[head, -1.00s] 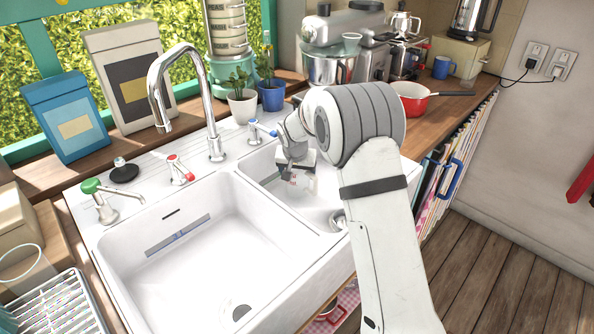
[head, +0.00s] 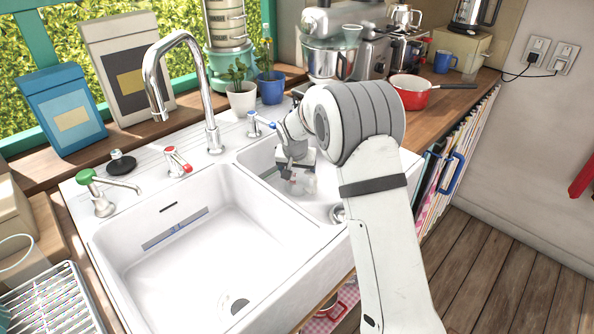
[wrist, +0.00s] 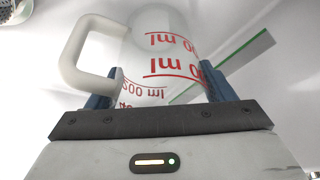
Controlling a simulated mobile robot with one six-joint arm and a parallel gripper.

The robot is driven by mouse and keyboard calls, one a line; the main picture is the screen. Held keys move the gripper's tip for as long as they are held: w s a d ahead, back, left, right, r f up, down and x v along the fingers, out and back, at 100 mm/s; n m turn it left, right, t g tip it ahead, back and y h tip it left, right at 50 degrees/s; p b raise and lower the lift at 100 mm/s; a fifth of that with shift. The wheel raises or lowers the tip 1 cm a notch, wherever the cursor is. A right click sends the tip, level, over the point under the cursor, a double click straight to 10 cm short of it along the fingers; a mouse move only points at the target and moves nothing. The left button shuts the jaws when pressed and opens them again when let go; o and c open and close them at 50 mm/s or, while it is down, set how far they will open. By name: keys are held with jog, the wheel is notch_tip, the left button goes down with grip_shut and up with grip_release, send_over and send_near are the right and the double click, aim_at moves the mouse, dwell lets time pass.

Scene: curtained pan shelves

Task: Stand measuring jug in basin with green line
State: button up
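The measuring jug (wrist: 165,60) is clear and whitish with red ml markings and a handle on its left in the wrist view. My gripper (wrist: 160,95) has blue-padded fingers on both sides of the jug's body and appears shut on it. In the head view the jug (head: 303,184) is inside the right basin (head: 318,209), below my gripper (head: 290,170). A green line (wrist: 240,58) runs along the basin surface behind the jug in the wrist view. Whether the jug's base touches the floor cannot be told. The left basin (head: 200,265) is empty and has a blue-grey line.
A tall curved tap (head: 160,80) stands behind the basins. Red-topped (head: 176,160), green-topped (head: 105,192) and blue-topped (head: 258,123) taps line the back rim. A dish rack (head: 50,305) is at the left. A red pan (head: 412,92) sits on the counter to the right.

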jog(key=o, duration=0.5)
jog(key=v, duration=0.7)
jog(key=shift+r+b, duration=0.3)
jog(key=shift+r, duration=0.1)
jog(key=shift+s, duration=0.15)
grip_shut()
dwell(0.9)
jog(key=p+v, duration=0.4)
jog(key=v, duration=0.8)
jog(key=shift+p, duration=0.35)
dwell(0.7)
